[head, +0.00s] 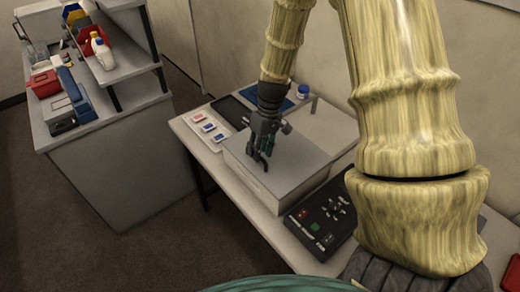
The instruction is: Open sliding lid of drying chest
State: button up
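The drying chest (245,178) is a pale low box on the white table, with a flat grey lid (305,158) across its top. From this view the lid appears to cover the top, and I see no opening into the chest. My dark gripper (260,157) points down over the left part of the lid. Its fingers look apart, with nothing seen between them. I cannot tell whether the fingertips touch the lid. My gripper and wrist hide part of the lid and its back edge.
A black control panel (320,222) lies right of the chest. Small cards (208,127) and a dark tray (230,110) lie to its left. A blue-lidded jar (303,91) and a thin post (313,104) stand behind. A cluttered grey shelf unit (120,165) stands at left.

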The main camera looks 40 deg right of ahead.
jog(key=shift+s+f, duration=0.1)
jog(key=shift+f, duration=0.25)
jog(key=shift+a, duration=0.1)
grip_shut()
